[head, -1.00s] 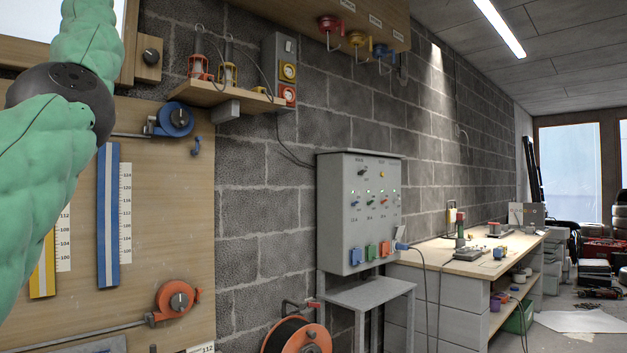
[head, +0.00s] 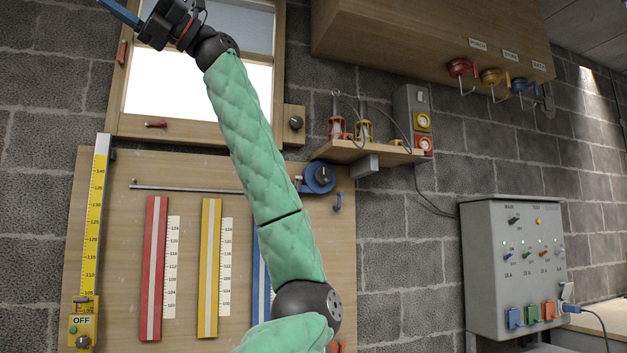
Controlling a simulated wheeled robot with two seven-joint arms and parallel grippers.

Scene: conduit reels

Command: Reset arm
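My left arm rises from the bottom middle of the head view and slants up to the left across the wooden board. My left gripper (head: 140,22) is at the top edge, in front of the window's upper part. A blue bar-like piece (head: 120,11) sticks out of its end toward the upper left and is cut off by the picture edge. I cannot tell whether it is a finger or a held thing, nor whether the gripper is open. My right gripper is not in view.
The wooden board (head: 125,178) carries red (head: 153,268), yellow (head: 209,268) and blue strips, the blue one mostly hidden by my arm. A shelf (head: 372,153) with lanterns, a wall cabinet (head: 425,38) and a grey socket box (head: 513,265) are to the right.

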